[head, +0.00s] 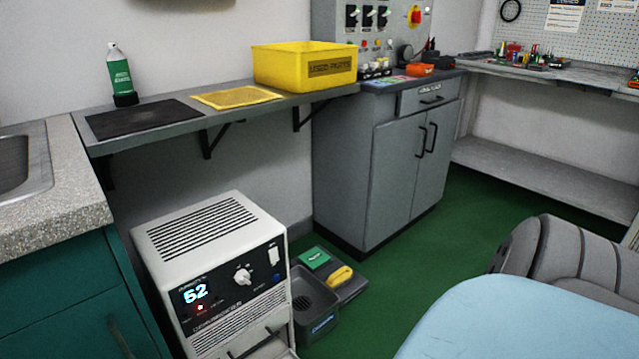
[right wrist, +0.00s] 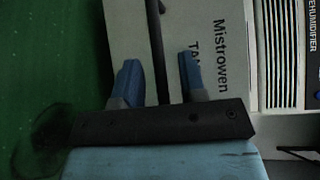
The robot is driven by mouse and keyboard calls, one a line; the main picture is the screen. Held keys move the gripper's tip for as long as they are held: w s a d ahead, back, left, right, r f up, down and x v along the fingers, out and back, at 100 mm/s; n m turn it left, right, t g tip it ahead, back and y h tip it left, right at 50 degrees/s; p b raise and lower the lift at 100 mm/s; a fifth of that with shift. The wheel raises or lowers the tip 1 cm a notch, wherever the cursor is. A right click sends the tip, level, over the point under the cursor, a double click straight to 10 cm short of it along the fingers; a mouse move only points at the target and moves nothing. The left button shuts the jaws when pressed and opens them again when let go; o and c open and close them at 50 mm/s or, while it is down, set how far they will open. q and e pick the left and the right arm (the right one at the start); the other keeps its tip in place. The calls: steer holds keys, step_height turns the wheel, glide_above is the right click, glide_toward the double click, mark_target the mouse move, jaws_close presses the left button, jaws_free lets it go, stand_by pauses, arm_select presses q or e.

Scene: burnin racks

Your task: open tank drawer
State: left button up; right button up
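The white dehumidifier (head: 215,265) stands on the green floor at the lower left of the head view. Its tank drawer is low on the front, mostly cut off by the frame's bottom edge. In the right wrist view, the pale drawer front (right wrist: 215,65) carries the lettering "Mistrowen TA…", and a dark bar handle (right wrist: 156,45) runs across it. My right gripper (right wrist: 160,80) is open, with its blue fingers on either side of the handle and gaps showing. I cannot tell whether the drawer stands slightly out. My left gripper is not in view.
A grey shelf (head: 190,125) hangs above. Green floor is clear toward the grey cabinet (head: 385,190).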

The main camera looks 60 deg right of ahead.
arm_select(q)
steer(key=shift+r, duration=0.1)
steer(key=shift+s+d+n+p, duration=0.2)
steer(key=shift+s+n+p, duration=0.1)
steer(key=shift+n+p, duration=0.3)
arm_select(e)
steer(key=v, duration=1.3)
steer(key=shift+s+d, duration=0.3)
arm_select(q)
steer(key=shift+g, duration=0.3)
